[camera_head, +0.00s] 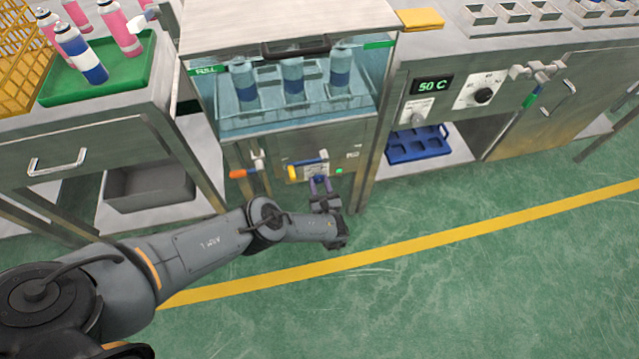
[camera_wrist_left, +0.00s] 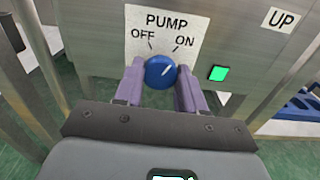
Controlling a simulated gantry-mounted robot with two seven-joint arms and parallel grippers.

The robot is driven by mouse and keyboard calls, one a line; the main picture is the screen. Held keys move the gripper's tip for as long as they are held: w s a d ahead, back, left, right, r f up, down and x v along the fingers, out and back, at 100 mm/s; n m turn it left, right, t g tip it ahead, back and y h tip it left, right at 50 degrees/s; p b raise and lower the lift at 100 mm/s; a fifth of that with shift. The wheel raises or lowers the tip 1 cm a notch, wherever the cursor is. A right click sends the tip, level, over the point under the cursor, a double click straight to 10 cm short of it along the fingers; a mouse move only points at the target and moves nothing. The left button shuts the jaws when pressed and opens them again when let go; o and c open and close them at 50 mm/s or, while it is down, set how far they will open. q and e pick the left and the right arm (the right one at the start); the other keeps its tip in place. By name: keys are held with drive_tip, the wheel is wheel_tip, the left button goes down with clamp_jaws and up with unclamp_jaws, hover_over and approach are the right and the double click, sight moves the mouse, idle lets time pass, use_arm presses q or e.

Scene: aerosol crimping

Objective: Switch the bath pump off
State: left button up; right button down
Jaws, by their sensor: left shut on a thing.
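The pump switch is a round blue knob (camera_wrist_left: 160,71) below a white PUMP label (camera_wrist_left: 166,35) with OFF on the left and ON on the right. The white line on the knob tilts up and right, towards ON. A square green light (camera_wrist_left: 218,73) glows right of the knob. My left gripper (camera_wrist_left: 161,80) is shut on the knob, with one purple finger at each side. In the head view my left gripper (camera_head: 320,184) reaches the front panel below the bath (camera_head: 300,118), and the knob is not clearly visible there. My right gripper is not in view.
An orange handle (camera_head: 238,173) and a blue lever (camera_head: 310,161) with a yellow end stick out from the panel near my gripper. Cans stand inside the bath. A heater panel with a 50 C display (camera_head: 432,86) is to the right. The floor in front is clear.

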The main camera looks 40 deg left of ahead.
use_arm(q)
drive_tip(key=n+p, duration=0.1)
drive_tip(key=n, duration=1)
drive_tip(key=shift+n, duration=0.3)
idle(0.5)
drive_tip(key=o, duration=1.1)
drive_tip(key=shift+c, duration=0.2)
drive_tip(key=shift+p, duration=0.3)
